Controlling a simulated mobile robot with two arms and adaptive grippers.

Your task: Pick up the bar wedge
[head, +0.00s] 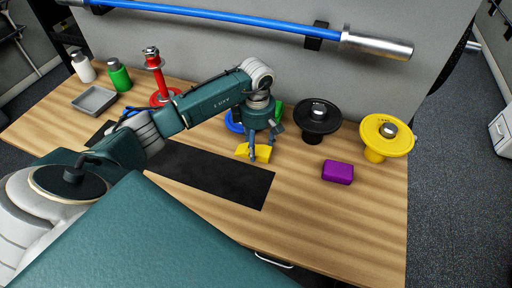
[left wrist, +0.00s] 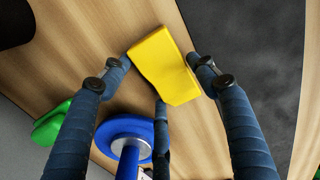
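The bar wedge, a yellow block (head: 262,153), lies on the wooden table beside the edge of the black mat, under my left gripper. My left gripper (head: 261,148) points down over it with its fingers spread. In the left wrist view the wedge (left wrist: 165,65) sits between the fingertips (left wrist: 163,64), one finger on each side and a third near its lower edge. The fingertips look very close to its sides; I cannot tell whether they touch. My right gripper is not in view.
A blue disc (left wrist: 125,130) and a green object (left wrist: 50,122) stand close to the gripper. A black stand (head: 318,116), a yellow stand (head: 386,140) and a purple block (head: 338,172) are to the right. The black mat (head: 215,175) is bare in front.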

